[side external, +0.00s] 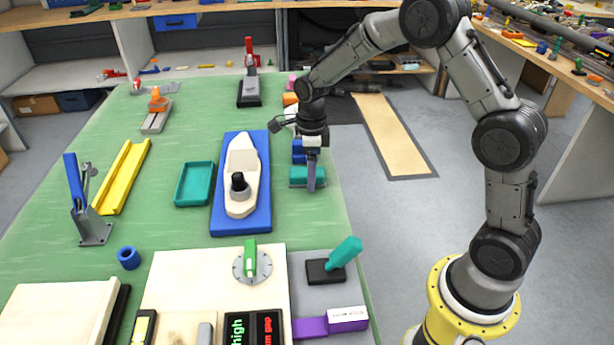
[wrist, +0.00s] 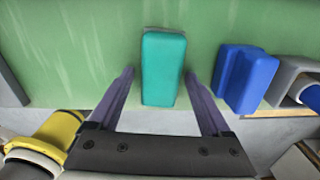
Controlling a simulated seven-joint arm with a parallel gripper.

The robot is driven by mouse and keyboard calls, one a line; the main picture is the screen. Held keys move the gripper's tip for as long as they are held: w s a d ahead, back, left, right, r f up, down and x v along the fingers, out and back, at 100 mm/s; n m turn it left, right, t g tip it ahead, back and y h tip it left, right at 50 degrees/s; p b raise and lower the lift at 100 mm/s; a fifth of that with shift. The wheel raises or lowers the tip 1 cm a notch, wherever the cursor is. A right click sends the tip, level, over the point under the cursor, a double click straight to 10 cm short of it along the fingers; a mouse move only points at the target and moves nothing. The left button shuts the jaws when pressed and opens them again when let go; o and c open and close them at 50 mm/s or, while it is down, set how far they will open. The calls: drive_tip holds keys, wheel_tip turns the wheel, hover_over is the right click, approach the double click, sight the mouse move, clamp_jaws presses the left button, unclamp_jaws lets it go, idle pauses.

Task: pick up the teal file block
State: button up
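The teal file block (side external: 298,177) lies on the green table top near its right edge. In the wrist view the teal file block (wrist: 164,68) is upright in the picture, between my two purple fingers. My gripper (wrist: 160,74) is open, with one fingertip on each side of the block and a visible gap on both sides. In the side view my gripper (side external: 312,188) points down at the block, and one finger covers part of it. I cannot tell how far above the table the fingertips are.
A blue block (wrist: 246,78) lies right of the teal block in the wrist view. In the side view, a blue board (side external: 262,215) with a pale boat-shaped piece (side external: 242,170) and a shallow teal tray (side external: 194,184) lie to the left.

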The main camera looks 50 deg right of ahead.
clamp_jaws()
drive_tip(key=shift+r, duration=0.15)
drive_tip(key=shift+r, duration=0.6)
drive_tip(key=s+a+r, duration=0.1)
drive_tip(key=s+r, duration=1)
drive_tip(key=s, duration=0.3)
drive_tip(key=shift+a+r, duration=0.3)
